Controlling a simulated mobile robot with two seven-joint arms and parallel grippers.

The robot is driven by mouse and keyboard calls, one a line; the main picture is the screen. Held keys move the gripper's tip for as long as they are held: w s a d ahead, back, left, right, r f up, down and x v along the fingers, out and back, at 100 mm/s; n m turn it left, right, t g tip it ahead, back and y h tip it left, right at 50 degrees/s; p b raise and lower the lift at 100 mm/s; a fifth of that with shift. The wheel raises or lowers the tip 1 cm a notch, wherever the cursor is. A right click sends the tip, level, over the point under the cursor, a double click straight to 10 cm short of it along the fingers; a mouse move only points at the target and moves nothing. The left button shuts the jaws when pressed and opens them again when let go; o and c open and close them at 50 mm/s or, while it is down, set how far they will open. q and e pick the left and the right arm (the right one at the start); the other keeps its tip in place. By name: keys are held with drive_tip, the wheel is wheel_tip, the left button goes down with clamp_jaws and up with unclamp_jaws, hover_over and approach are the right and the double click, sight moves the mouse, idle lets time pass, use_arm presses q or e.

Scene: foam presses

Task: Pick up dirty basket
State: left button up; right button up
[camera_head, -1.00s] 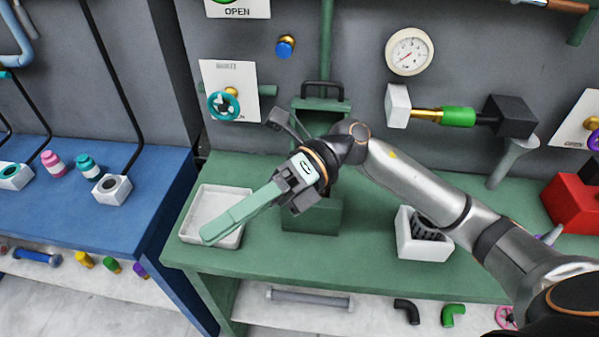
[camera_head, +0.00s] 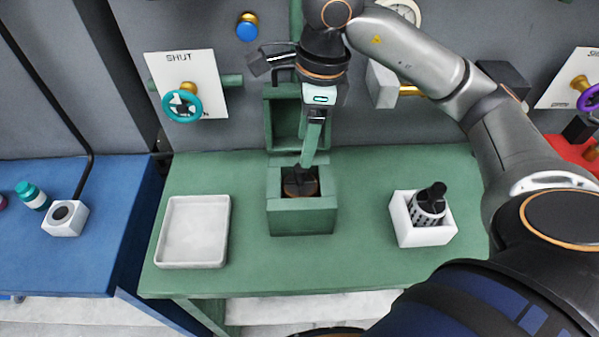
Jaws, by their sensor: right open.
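A brown, dirty-looking basket (camera_head: 309,187) with a dark upright handle sits inside the open-topped green box (camera_head: 303,222) on the green bench. My right gripper (camera_head: 307,160) points down over this box, its pale green fingers open at the basket's handle. The fingers partly cover the handle, and I cannot tell whether they touch it. Another basket (camera_head: 428,207), black and white with a black handle, stands in a white holder (camera_head: 424,237) to the right. My left gripper is not in view.
An empty white tray (camera_head: 192,265) lies on the green bench (camera_head: 360,265) left of the box. The box's raised lid (camera_head: 284,125) stands behind it. A teal valve wheel (camera_head: 182,106) is on the wall by a SHUT sign. A blue bench (camera_head: 75,255) stands at left.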

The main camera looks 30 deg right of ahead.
sight(300, 169)
drive_tip(key=shift+a+f+p, duration=0.1)
drive_tip(key=shift+a+f, duration=0.1)
drive_tip(key=shift+f, duration=0.95)
drive_tip(key=shift+a+f+p, duration=0.15)
drive_tip(key=shift+f, duration=1.05)
drive_tip(key=shift+a+f+p, duration=0.1)
drive_tip(key=shift+a+f, duration=0.1)
drive_tip(key=shift+f, duration=0.95)
drive_tip(key=shift+c, duration=0.3)
clamp_jaws()
drive_tip(key=shift+r, duration=0.1)
